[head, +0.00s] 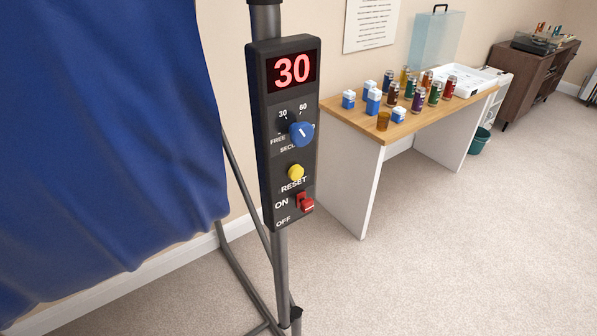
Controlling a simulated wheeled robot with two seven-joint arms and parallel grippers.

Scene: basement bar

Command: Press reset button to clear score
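A black control box (262,135) is fixed to a grey metal pole in the middle of the head view. Its red display (292,72) reads 30. Below it is a blue dial (301,133) with marks 30, 60 and FREE. The round yellow reset button (296,172) sits under the dial, above the word RESET. A red switch (305,203) is below, beside ON and OFF. Neither of my grippers shows in this view.
A blue cloth (110,140) hangs on a metal frame at left. A wooden-topped table (366,126) with cans, blue-white boxes and a white tray (476,77) stands behind right. A brown cabinet (520,80) and green bin (480,141) are farther back. Carpet at right is clear.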

